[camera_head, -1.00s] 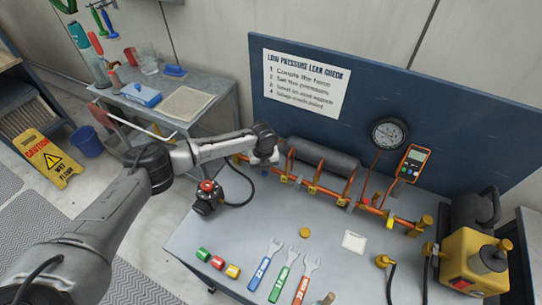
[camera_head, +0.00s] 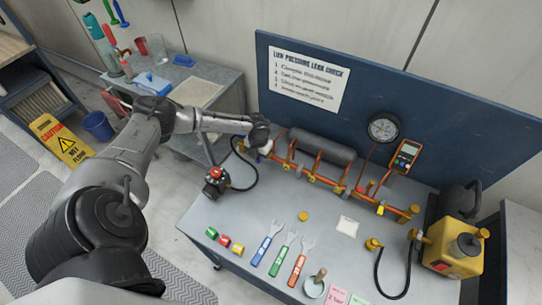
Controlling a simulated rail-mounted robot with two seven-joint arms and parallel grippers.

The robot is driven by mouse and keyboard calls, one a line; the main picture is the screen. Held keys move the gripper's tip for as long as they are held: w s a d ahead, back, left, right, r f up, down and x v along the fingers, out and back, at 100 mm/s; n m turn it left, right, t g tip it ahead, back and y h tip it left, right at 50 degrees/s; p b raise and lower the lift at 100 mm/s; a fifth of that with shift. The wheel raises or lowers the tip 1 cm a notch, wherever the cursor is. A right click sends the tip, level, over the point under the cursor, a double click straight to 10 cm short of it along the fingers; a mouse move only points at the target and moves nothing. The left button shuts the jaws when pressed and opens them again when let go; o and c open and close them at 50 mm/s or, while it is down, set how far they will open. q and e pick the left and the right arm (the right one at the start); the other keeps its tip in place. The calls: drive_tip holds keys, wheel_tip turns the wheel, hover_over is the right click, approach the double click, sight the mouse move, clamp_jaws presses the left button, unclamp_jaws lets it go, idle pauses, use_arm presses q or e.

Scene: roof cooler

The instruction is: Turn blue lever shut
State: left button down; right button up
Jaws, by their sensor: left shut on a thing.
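My left gripper (camera_head: 264,147) is at the left end of the orange pipe manifold (camera_head: 342,191), which lies along the back of the grey bench. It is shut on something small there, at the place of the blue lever. The lever itself is mostly hidden by the fingers and is too small to make out, so I cannot tell its angle. Several yellow-handled fittings sit along the pipe to the right. My right gripper is not in view.
A red-knobbed device (camera_head: 215,181) with a black hose stands left on the bench. A gauge (camera_head: 384,129) and orange meter (camera_head: 405,155) are behind the pipe. Wrenches (camera_head: 283,249) lie in front; a yellow pump (camera_head: 455,243) is at right. My left arm crosses the left side.

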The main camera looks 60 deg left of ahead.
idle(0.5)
use_arm(q)
drive_tip(key=c, duration=1)
unclamp_jaws()
drive_tip(key=shift+c, duration=0.2)
drive_tip(key=shift+r, duration=0.1)
drive_tip(key=shift+r, duration=0.25)
wheel_tip(320, 180, up, 13)
drive_tip(key=shift+p, duration=0.3)
